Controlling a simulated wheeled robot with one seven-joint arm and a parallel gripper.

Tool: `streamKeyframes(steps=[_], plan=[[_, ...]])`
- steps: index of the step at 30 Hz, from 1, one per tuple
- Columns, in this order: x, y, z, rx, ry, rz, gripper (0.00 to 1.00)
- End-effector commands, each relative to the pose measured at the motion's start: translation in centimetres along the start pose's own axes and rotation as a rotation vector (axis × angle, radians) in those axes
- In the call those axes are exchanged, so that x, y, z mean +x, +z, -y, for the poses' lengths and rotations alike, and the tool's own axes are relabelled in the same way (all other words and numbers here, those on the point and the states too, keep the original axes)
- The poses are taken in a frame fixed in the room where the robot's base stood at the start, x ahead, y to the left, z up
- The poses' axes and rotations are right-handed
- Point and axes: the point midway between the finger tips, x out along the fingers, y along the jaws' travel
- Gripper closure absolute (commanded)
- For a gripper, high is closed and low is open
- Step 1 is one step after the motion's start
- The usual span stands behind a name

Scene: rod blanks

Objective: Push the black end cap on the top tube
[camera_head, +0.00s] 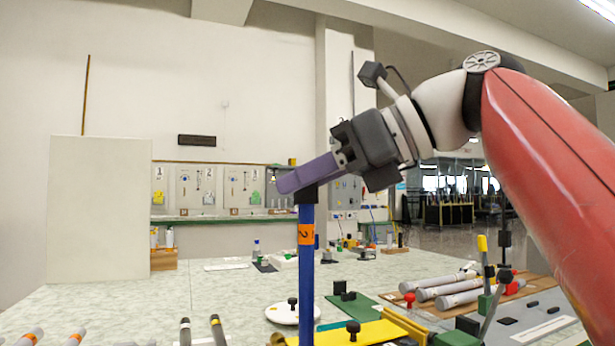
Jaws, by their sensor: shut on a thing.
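A blue tube (306,275) stands upright near the middle of the head view, with an orange label marked 2 on its upper part. The black end cap (306,196) shows at the tube's upper end, directly under my purple fingers. My gripper (286,180) comes from the upper right, tilted slightly down to the left. It is shut, apparently on the black end cap, whose top is hidden by the near finger. The cap meets the tube's top; how far it sits on the tube cannot be told. The tube's foot is outside the view.
Grey rods (450,293) lie on a wooden board at the right.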

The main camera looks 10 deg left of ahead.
Motion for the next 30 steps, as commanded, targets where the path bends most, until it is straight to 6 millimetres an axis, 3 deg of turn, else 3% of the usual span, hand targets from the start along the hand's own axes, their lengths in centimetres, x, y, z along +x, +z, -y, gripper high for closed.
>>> streamKeyframes(steps=[16,17,22,30], plan=[[0.6,-1.4,0.0,0.0,-0.001,0.0,1.0],[0.6,-1.4,0.0,0.0,-0.001,0.0,0.75],[0.5,-1.3,0.0,0.0,-0.001,0.0,0.53],[0.5,-1.2,0.0,0.0,-0.001,0.0,0.51]])
